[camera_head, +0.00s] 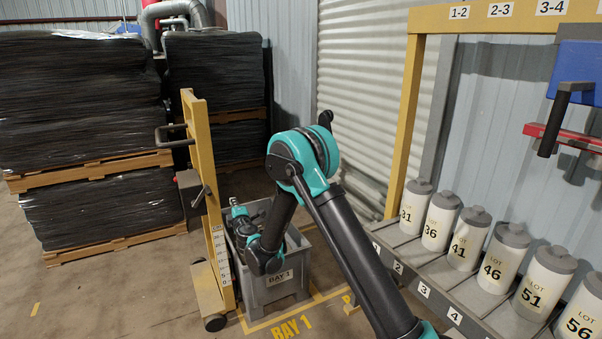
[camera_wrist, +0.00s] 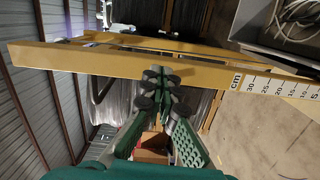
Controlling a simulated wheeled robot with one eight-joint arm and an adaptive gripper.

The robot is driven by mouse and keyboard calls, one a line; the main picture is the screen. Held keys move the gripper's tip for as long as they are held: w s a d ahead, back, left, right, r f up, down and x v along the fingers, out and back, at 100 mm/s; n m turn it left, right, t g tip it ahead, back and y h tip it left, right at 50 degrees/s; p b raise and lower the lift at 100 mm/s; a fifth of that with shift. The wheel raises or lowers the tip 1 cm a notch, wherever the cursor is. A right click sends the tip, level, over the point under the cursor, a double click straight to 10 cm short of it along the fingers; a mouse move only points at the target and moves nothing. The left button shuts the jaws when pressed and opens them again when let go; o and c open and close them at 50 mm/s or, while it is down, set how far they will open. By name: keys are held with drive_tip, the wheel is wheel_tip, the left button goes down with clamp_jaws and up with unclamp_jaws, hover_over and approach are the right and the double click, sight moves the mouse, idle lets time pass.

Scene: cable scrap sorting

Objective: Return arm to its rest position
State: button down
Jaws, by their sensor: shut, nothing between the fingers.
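My gripper (camera_wrist: 160,76) is shut and empty in the wrist view, its fingertips together in front of the yellow post. In the head view my arm reaches forward and bends down over the grey BAY 1 crate (camera_head: 273,294); the gripper's fingers are hard to make out there. A corner of a grey crate with pale cable scrap (camera_wrist: 300,20) shows at the top right of the wrist view.
A yellow upright post (camera_head: 208,185) with a cm scale stands close left of the crate. Wrapped stacks on pallets (camera_head: 80,100) stand behind it. A rack shelf (camera_head: 450,275) with several numbered LOT canisters (camera_head: 440,220) is at right. Floor at front left is clear.

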drive_tip(key=w+d+r+m+h, duration=0.1)
drive_tip(key=d+r+m+h, duration=0.25)
drive_tip(key=d, duration=0.75)
drive_tip(key=w+d+r+m+h, duration=0.1)
drive_tip(key=d+r+m+h, duration=0.2)
drive_tip(key=d, duration=0.8)
drive_tip(key=s+d+m+g+h, duration=0.2)
drive_tip(key=s+d+m, duration=0.2)
drive_tip(key=d, duration=0.5)
drive_tip(key=s+d+m+g+h, duration=0.2)
drive_tip(key=s+d+m, duration=0.15)
drive_tip(key=d, duration=0.55)
drive_tip(key=s+d+f+m+g, duration=0.2)
drive_tip(key=s+d, duration=0.3)
drive_tip(key=s, duration=0.2)
drive_tip(key=s+d+f+m+g, duration=0.2)
drive_tip(key=s+d+f+m, duration=0.1)
drive_tip(key=s+d, duration=0.35)
drive_tip(key=s+f+m+g+y, duration=0.1)
drive_tip(key=s+f, duration=0.2)
drive_tip(key=s, duration=0.6)
drive_tip(key=s+f+m+g+y, duration=0.1)
drive_tip(key=s+f+m+g, duration=0.1)
drive_tip(key=s, duration=0.8)
drive_tip(key=shift+s+d+f+m+g, duration=0.15)
drive_tip(key=shift+d+f+m+g, duration=0.15)
drive_tip(key=shift+f, duration=0.1)
